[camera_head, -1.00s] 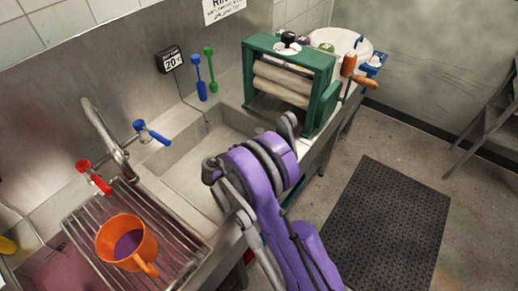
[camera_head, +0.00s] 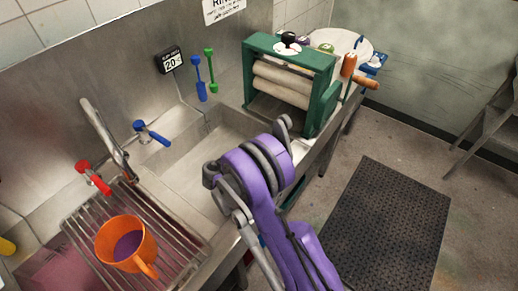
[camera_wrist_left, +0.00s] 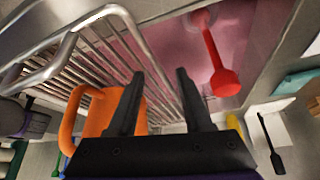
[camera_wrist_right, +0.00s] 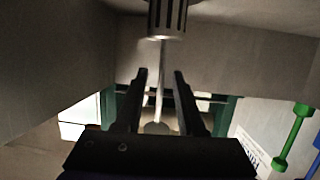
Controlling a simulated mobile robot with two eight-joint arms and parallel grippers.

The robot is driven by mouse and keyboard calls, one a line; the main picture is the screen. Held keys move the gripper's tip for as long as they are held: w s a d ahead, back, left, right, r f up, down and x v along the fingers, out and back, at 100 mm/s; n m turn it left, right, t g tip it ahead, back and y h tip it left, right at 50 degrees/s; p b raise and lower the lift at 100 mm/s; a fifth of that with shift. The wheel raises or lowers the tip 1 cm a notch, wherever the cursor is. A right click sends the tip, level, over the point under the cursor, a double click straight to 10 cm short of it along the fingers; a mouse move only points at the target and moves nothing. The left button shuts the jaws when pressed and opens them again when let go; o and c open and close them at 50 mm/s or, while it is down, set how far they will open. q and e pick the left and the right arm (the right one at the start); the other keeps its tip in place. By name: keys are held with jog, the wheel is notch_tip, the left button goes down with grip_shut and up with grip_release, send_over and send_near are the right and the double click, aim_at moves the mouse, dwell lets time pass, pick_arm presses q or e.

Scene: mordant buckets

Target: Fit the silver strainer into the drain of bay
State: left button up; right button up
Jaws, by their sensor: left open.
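The silver strainer shows in the right wrist view as a slotted metal cylinder (camera_wrist_right: 167,18) with a thin rod ending in a rounded knob. My right gripper (camera_wrist_right: 160,72) is open, with its fingers on either side of the rod and gaps visible on both sides. I cannot tell whether the cylinder is seated in a drain. In the head view the bay (camera_head: 190,178) is a grey sink basin; the strainer and right gripper are hidden there. My left gripper (camera_wrist_left: 160,75) is open and empty, near the orange jug, and out of the head view.
The orange jug (camera_head: 143,250) of purple liquid stands on a metal rack (camera_head: 180,245) beside the bay. The tap (camera_head: 105,135) and red (camera_head: 92,177) and blue (camera_head: 150,132) handles are behind. A green wringer (camera_head: 325,85) stands beyond the bay.

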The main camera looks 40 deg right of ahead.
jog(key=v, duration=1.1)
jog(key=s+a+r+n+t+y, duration=0.1)
jog(key=s+a+r+n+y, duration=0.1)
jog(key=s+a+n+y, duration=0.1)
jog(key=s+a+r+n+y, duration=0.1)
jog(key=s+a+n+y, duration=0.3)
jog(key=s, duration=0.5)
jog(key=s+a+r+n+t+y, duration=0.1)
jog(key=s+a+r+n+y, duration=0.1)
jog(key=s+a+n+y, duration=0.2)
jog(key=shift+s+a+r+n+t+y, duration=0.1)
jog(key=shift+s+r+n+t+y, duration=0.05)
jog(key=shift+s+n+y, duration=0.8)
jog(key=shift+s+r+n+t+y, duration=0.15)
jog(key=shift+s+n+y, duration=0.45)
jog(key=shift+n, duration=0.55)
jog(key=shift+s+a+n, duration=0.3)
jog(key=shift+a, duration=0.1)
